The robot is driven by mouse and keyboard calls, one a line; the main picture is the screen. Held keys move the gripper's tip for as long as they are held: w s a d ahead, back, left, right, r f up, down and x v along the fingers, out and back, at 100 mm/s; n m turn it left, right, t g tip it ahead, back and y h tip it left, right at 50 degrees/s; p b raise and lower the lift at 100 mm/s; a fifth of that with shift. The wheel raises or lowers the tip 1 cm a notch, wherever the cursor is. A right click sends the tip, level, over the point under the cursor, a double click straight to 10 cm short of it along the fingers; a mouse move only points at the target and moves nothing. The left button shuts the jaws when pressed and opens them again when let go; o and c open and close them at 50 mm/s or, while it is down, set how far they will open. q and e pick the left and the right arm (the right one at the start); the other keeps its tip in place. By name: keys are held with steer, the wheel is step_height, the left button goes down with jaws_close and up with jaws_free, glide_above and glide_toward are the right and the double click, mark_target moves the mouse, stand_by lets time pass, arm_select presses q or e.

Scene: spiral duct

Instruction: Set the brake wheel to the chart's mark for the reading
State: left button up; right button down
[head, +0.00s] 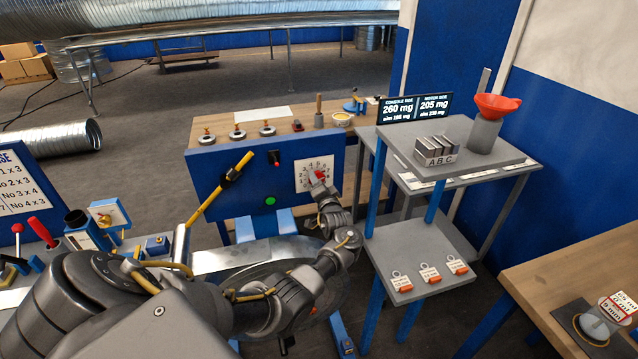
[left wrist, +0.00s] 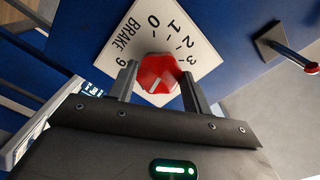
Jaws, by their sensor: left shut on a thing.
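The brake wheel is a red knob (left wrist: 158,70) on a white dial plate (left wrist: 112,45) marked BRAKE, with 0, 1, 2, 3 and 9 readable in the left wrist view. In the head view the red knob (head: 319,175) and its plate (head: 301,178) are on the right of the blue panel. My left gripper (left wrist: 160,86) is shut on the knob, one finger on each side. The knob has a short white line; which number it marks I cannot tell. The fingers and palm hide part of the dial. A chart (head: 17,180) at the left edge is cut off.
A display (head: 415,107) reads 260 mg and 205 mg. A grey shelf stand (head: 440,180) with a red funnel (head: 497,105) stands close to the right of my gripper.

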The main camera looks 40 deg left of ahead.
arm_select(q)
steer(key=shift+a, duration=0.1)
stand_by(0.3)
steer(key=o, duration=1)
steer(key=shift+s, duration=0.1)
steer(key=b+v, duration=0.1)
steer(key=v, duration=0.9)
steer(key=shift+s+d, duration=0.15)
steer(key=shift+d, duration=0.2)
